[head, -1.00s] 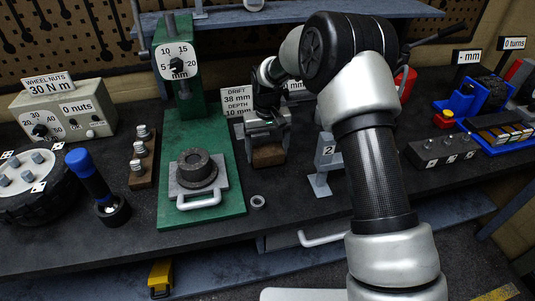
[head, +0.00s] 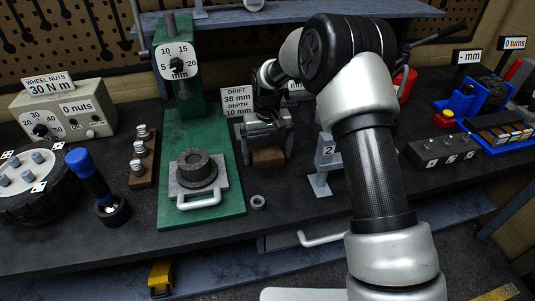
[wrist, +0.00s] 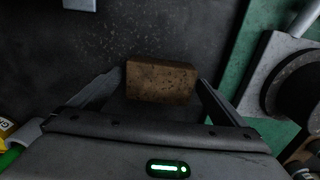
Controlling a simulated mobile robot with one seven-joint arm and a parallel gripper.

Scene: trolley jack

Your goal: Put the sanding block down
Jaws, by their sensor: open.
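The sanding block (head: 268,157) is a small brown block lying on the dark bench top, just right of the green press base. In the wrist view the block (wrist: 161,82) lies between and slightly beyond the fingers. My gripper (head: 267,147) is above and just behind it in the head view. In the wrist view my gripper (wrist: 158,88) is open, with a finger on each side of the block and dark gaps showing between. The fingertips are partly hidden behind the gripper body.
The green press (head: 200,135) with a grey bushing (head: 197,168) on its plate stands close to the left. A small metal ring (head: 258,201) lies in front. A grey stand marked 2 (head: 319,180) is on the right. Bare bench lies between them.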

